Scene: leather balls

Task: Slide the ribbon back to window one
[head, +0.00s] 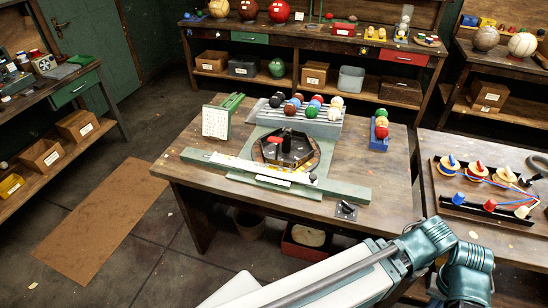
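A green device with a long low rail (345,189) stands on the middle table. A pale strip (235,162), which looks like the ribbon, lies along the rail's left and middle part. A small dark knob (313,178) sits near the strip's right end. Behind the rail is a dark many-sided tray (268,152) with a black and red piece (287,141) in it. The windows and any numbers on them are too small to make out. Teal and white links of my arm cross the lower right. Neither gripper shows.
A rack of coloured balls (320,125) stands behind the tray, with a white chart (215,122) to its left. A blue ball holder (380,138) is at the right. A small dark box (347,210) lies near the front edge. The table's front right is mostly clear.

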